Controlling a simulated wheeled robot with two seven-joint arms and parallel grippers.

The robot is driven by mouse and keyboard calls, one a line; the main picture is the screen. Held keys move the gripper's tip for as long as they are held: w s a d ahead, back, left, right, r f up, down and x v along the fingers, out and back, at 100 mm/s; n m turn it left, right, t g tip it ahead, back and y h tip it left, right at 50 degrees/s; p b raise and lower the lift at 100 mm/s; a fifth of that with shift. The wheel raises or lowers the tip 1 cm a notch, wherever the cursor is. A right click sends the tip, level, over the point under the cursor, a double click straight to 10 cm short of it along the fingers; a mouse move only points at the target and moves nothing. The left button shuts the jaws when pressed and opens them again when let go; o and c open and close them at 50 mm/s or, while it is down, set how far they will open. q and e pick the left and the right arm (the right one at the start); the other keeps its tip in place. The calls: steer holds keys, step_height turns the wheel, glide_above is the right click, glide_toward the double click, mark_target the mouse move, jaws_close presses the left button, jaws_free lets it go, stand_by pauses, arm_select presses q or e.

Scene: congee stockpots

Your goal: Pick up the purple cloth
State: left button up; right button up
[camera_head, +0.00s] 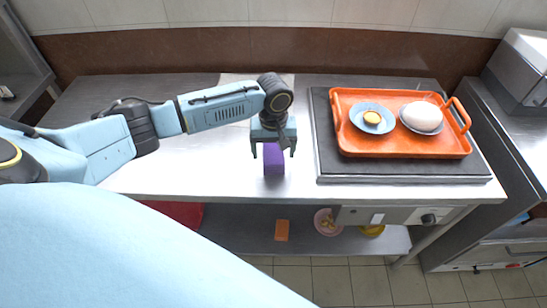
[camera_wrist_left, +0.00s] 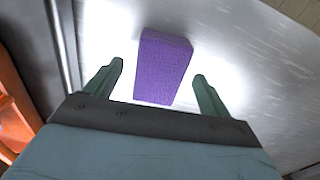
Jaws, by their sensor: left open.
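The purple cloth (camera_head: 274,161) is a small block-like piece on the steel counter, left of the griddle. My left gripper (camera_head: 273,155) is over it, pointing down. In the left wrist view, the purple cloth (camera_wrist_left: 163,68) lies ahead of and between the two green fingertips of my left gripper (camera_wrist_left: 158,72). The fingers are apart, with a gap on each side of the cloth, and hold nothing. In the head view the gripper hides the top part of the cloth. My right gripper is in neither view.
An orange tray (camera_head: 400,147) with a blue plate (camera_head: 357,123) and a plate holding a white bun (camera_head: 421,115) sits on the dark griddle (camera_head: 330,165) at right. The counter (camera_head: 190,180) left of the cloth is clear. A lower shelf (camera_head: 255,240) holds several items.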

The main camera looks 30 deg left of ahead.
mark_target(273, 153)
arm_select(q)
step_height(273, 153, down, 2)
steer(key=c, duration=1.1)
steer(key=shift+r, duration=0.1)
step_height(273, 153, up, 10)
steer(key=shift+f+p, duration=0.1)
steer(key=shift+p, duration=0.75)
